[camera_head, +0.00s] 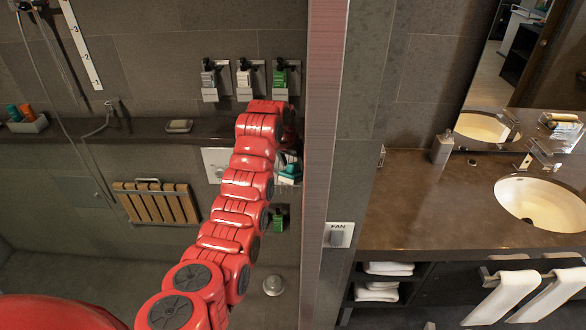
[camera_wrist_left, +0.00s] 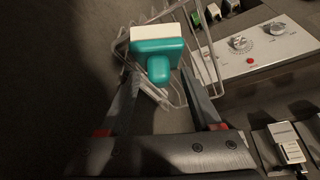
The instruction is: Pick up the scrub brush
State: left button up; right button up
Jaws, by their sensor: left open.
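The scrub brush (camera_wrist_left: 157,50), with a teal body, a rounded teal knob and a white layer, sits in a wire rack (camera_wrist_left: 205,62) in the left wrist view. In the head view its teal part (camera_head: 289,178) shows just right of my red left arm, near the partition. My left gripper (camera_wrist_left: 161,80) is open, with its two dark fingers either side of the brush's knob end. No grip on the brush is visible. In the head view my left arm hides most of the gripper and part of the rack. My right gripper is not in view.
A control panel with knobs (camera_wrist_left: 252,52) is on the wall right of the rack. Wall dispensers (camera_head: 244,78) hang above the dark ledge (camera_head: 150,130). A vertical partition (camera_head: 325,120) stands close to the right of my left arm. A wooden fold-down seat (camera_head: 156,203) is left.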

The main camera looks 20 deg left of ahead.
pick_arm(q)
jog(key=shift+f, duration=0.1)
jog(key=c, duration=0.7)
grip_shut()
